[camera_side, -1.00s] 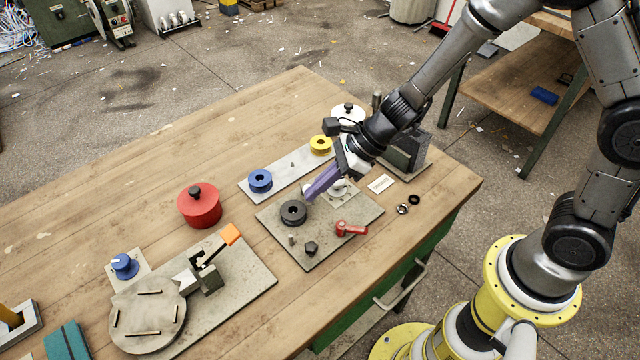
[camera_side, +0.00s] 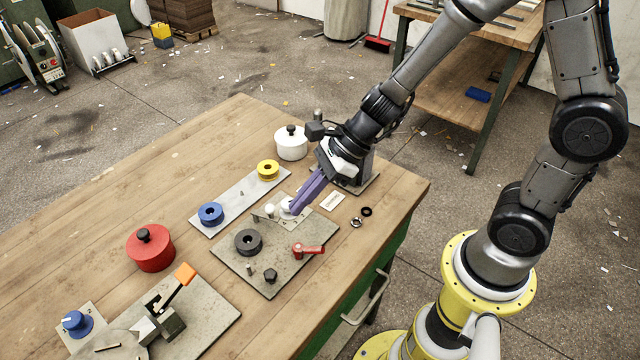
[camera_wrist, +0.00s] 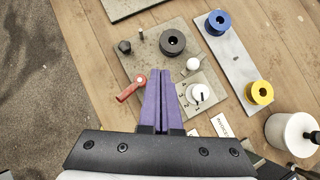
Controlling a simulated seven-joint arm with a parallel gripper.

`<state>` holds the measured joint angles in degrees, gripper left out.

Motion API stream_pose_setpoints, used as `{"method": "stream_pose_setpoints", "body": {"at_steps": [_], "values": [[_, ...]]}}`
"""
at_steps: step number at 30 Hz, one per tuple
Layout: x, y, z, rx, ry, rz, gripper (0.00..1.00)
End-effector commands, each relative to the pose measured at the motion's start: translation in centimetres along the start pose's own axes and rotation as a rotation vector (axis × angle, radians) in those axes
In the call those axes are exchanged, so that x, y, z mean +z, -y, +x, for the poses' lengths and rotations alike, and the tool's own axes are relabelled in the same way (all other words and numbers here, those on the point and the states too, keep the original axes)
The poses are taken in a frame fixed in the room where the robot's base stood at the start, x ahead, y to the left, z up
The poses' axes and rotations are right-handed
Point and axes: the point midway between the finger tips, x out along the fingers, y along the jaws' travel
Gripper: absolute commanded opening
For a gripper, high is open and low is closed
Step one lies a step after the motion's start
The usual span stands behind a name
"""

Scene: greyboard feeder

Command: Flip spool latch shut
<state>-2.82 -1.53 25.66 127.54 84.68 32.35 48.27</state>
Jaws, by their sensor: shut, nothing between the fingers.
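A grey plate (camera_side: 292,262) carries a black spool (camera_side: 248,242), a red lever (camera_side: 308,250), a small upright pin and a black knob (camera_side: 270,275). Which part is the spool latch is not certain; the red lever may be it. My gripper (camera_side: 293,210) is shut and empty, its purple fingers angled down over the plate's back corner. There they partly cover a white dial (camera_side: 285,206), beside a white ball knob (camera_side: 270,210). In the wrist view the shut fingertips (camera_wrist: 160,68) lie between the red lever (camera_wrist: 131,86) and the white dial (camera_wrist: 199,93). Contact cannot be told.
A strip with blue (camera_side: 210,214) and yellow (camera_side: 268,170) spools lies behind the plate. A white pot (camera_side: 291,142) stands at the back, a red pot (camera_side: 150,248) left. An orange-handled clamp (camera_side: 184,275) stands front left. Small rings (camera_side: 366,211) lie near the right edge.

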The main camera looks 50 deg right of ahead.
Motion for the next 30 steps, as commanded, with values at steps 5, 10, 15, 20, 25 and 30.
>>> {"method": "stream_pose_setpoints", "body": {"at_steps": [5, 10, 15, 20, 25, 30], "values": [[0.1, -0.9, -3.3, -0.001, 0.001, -0.002, 0.00], [0.2, -1.4, -5.1, 0.002, 0.000, -0.001, 0.00], [0.2, -1.7, -5.7, 0.005, -0.002, 0.001, 0.00], [0.2, -1.8, -5.7, 0.006, -0.003, 0.000, 0.00], [0.2, -1.8, -5.7, 0.009, -0.001, -0.005, 0.00], [1.7, -1.8, -6.1, 0.081, 0.024, -0.132, 0.00]]}}
